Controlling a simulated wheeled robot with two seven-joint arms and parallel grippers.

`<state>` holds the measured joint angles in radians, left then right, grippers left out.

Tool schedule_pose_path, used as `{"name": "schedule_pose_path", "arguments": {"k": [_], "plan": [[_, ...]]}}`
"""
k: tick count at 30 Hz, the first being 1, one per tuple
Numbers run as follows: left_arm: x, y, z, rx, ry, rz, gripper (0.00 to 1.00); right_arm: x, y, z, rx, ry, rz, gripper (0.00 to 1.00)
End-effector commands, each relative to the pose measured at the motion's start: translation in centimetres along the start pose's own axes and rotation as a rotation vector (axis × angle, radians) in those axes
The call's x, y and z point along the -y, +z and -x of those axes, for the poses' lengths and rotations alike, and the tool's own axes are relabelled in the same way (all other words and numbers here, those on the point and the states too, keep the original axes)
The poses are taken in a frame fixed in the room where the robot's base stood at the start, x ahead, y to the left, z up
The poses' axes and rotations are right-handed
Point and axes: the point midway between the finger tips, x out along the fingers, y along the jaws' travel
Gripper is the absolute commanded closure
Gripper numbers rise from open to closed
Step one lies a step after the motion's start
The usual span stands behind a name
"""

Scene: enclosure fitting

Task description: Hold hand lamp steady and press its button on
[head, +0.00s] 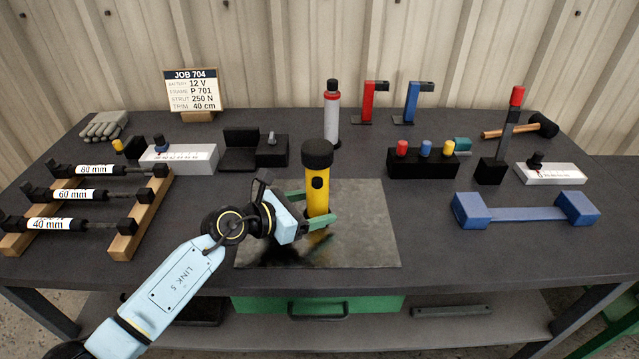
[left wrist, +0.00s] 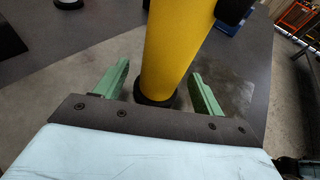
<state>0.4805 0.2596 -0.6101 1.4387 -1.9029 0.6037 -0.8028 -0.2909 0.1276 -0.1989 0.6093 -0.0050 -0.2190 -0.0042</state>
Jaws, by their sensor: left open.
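A yellow hand lamp (head: 319,200) with a black head stands upright on a dark metal plate (head: 365,240) in the middle of the bench. A black button (head: 317,183) shows on the front of its body, below the head. My left gripper (head: 312,208) is open with its green fingers on either side of the lamp's lower body. In the left wrist view, the lamp (left wrist: 175,50) rises between the two fingers (left wrist: 160,85), with a visible gap on each side. My right gripper is not in view.
Strut rack (head: 152,215) stands at left, a blue handle-shaped piece (head: 525,213) at right. Behind the lamp are a grey-and-red bottle (head: 332,118), a black block with coloured buttons (head: 422,163) and a black box (head: 272,151). The plate's right part is clear.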

Motion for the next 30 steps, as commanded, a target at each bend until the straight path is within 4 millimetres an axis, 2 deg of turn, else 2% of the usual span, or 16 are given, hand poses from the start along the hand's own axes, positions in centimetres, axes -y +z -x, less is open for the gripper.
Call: {"name": "schedule_pose_path", "arguments": {"k": [10,20,30], "plan": [[0.00,0.02,-0.31,0.000,0.000,0.000,0.31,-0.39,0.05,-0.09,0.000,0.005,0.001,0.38],[0.00,0.01,-0.29,0.000,0.000,0.000,0.71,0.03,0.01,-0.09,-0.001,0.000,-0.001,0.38],[0.00,-0.01,-0.28,0.000,0.000,0.001,0.72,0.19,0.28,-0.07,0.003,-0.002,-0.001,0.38]]}}
